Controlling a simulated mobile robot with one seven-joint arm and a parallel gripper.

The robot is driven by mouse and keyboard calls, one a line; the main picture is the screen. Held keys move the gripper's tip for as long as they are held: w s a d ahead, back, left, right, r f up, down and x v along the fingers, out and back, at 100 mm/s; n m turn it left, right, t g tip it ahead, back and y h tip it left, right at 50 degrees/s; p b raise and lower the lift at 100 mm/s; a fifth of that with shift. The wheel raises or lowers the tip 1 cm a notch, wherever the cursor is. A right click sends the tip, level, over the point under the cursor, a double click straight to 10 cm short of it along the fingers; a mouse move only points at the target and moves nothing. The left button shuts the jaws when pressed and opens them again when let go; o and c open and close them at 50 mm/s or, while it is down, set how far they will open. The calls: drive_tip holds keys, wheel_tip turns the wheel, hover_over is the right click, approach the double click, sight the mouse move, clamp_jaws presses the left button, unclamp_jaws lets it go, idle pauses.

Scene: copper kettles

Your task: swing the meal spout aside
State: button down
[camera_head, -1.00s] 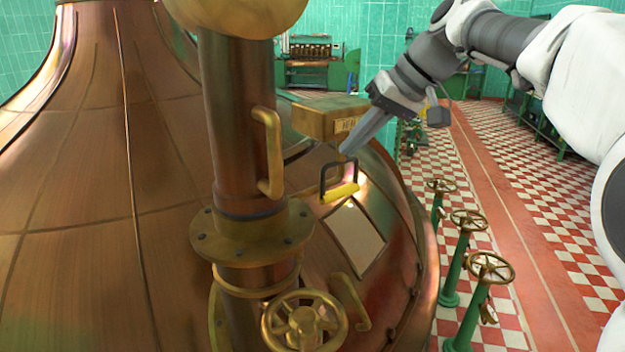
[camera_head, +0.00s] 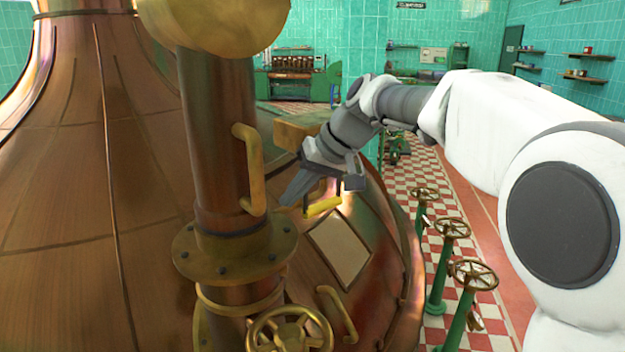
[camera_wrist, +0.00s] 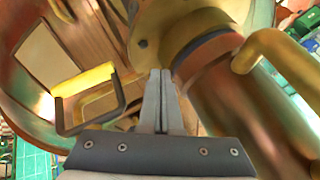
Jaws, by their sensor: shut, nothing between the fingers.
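A thick copper pipe (camera_head: 222,130) stands upright from a bolted brass flange (camera_head: 235,250) on the copper kettle and carries a brass bar handle (camera_head: 250,170). I take this pipe to be the meal spout. In the wrist view the handle (camera_wrist: 287,68) is at the upper right and the pipe (camera_wrist: 235,105) runs down the right side. My gripper (camera_head: 288,201) is to the right of the pipe and handle, pointing down and left. In the wrist view its fingers (camera_wrist: 160,75) are together and empty, pointing toward the flange. Contact with the pipe or handle cannot be told.
A yellow grip on a dark bracket (camera_head: 323,207) sits just right of my gripper, above a pale hatch (camera_head: 340,248). A brass box (camera_head: 297,132) is behind my gripper. A brass handwheel (camera_head: 288,330) is below. Green valve stands (camera_head: 440,270) line the checkered floor at right.

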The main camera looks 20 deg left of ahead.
drive_tip(key=shift+s+a, duration=0.6)
drive_tip(key=shift+a, duration=0.25)
drive_tip(key=shift+s, duration=0.1)
